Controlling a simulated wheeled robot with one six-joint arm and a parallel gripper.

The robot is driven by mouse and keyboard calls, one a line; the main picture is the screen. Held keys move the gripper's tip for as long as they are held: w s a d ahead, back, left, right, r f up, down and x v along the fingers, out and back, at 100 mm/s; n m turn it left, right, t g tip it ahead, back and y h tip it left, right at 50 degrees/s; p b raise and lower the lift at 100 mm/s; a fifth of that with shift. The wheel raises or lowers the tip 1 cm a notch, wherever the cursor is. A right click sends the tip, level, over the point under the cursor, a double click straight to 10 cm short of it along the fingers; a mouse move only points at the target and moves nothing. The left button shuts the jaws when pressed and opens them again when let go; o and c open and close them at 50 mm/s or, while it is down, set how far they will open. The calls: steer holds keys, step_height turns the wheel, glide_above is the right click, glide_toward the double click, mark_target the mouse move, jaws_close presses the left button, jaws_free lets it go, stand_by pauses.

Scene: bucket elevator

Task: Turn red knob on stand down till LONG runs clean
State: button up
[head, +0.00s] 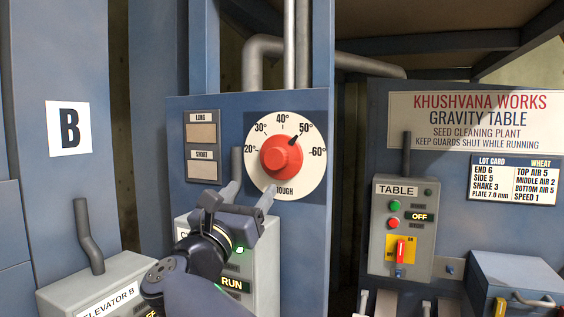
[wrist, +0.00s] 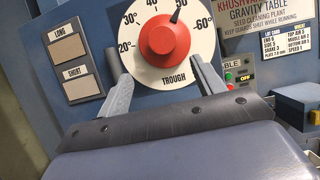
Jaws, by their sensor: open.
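The red knob (head: 281,156) sits at the middle of a white round dial marked TROUGH (head: 310,172) on the blue stand (head: 304,240). Its black pointer is at about 50°. The knob also shows in the wrist view (wrist: 165,39). The LONG window (head: 202,133) is left of the dial, a plain tan pane; the SHORT window (head: 203,171) is below it. My gripper (head: 249,194) is open and empty, in front of the dial's lower left. In the wrist view its fingers (wrist: 162,78) stand either side of the dial's lower part, apart from the knob.
A grey control box (head: 266,265) with a RUN display is below the dial, partly behind my arm. The elevator B box (head: 95,288) is at lower left. The TABLE box (head: 404,228), reading OFF, is at right. A vertical pipe (head: 303,45) rises above the stand.

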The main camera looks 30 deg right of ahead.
mark_target(274, 164)
steer(key=shift+m+g, duration=0.3)
steer(key=shift+g, duration=0.1)
steer(key=p+x, duration=0.1)
steer(key=x, duration=0.2)
steer(key=p+x, duration=0.2)
steer(key=x, duration=0.2)
steer(key=p+x, duration=0.2)
steer(key=x, duration=0.1)
steer(key=shift+s+d+r, duration=0.1)
steer(key=shift+d+r, duration=0.1)
steer(key=shift+r, duration=0.15)
steer(key=shift+w+d+p, duration=0.2)
steer(key=shift+d+p, duration=0.05)
steer(key=shift+p, duration=0.05)
steer(key=c, duration=1)
steer(key=shift+o, duration=0.2)
